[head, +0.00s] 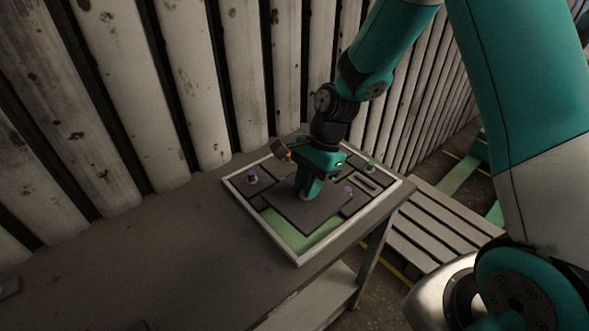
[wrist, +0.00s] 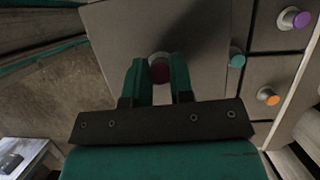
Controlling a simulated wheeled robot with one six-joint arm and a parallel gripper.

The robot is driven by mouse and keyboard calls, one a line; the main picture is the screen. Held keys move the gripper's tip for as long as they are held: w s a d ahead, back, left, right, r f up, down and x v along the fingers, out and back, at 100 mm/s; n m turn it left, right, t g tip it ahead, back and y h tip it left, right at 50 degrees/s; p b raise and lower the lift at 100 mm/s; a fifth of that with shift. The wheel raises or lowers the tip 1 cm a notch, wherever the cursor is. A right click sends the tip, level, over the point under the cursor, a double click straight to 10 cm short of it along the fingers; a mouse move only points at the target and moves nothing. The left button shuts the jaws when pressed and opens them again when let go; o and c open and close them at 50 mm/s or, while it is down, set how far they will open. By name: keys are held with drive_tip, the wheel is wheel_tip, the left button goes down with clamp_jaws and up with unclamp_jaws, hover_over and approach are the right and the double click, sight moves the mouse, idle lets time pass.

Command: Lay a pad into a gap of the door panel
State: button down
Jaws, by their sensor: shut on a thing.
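The door panel (head: 283,254) is a pale-framed tray on the table, filled with dark pads that carry small coloured knobs. My gripper (head: 305,196) is over its middle, shut on the knob of a large grey pad (head: 318,217). In the wrist view my gripper (wrist: 160,72) has its green fingers on both sides of a dark red knob (wrist: 159,68) on this grey pad (wrist: 115,40). The pad looks roughly level; its height above the panel is hard to tell. A bare green gap (head: 290,237) shows along the panel's near side, partly beside the held pad.
Other pads carry a purple knob (wrist: 295,18), a teal knob (wrist: 237,57) and an orange knob (wrist: 267,96). A white plank wall (head: 170,90) stands close behind the table (head: 140,245), whose left part is mostly clear. A slatted pallet (head: 440,225) lies right of it.

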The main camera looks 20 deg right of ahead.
drive_tip(key=shift+w+a+m, duration=0.2)
drive_tip(key=shift+a+m, duration=0.05)
drive_tip(key=shift+m, duration=0.05)
wheel_tip(320, 180, down, 4)
drive_tip(key=b, duration=0.4)
drive_tip(key=shift+a+r, duration=0.1)
drive_tip(key=shift+r, duration=0.15)
drive_tip(key=shift+f, duration=0.6)
drive_tip(key=shift+r, duration=0.1)
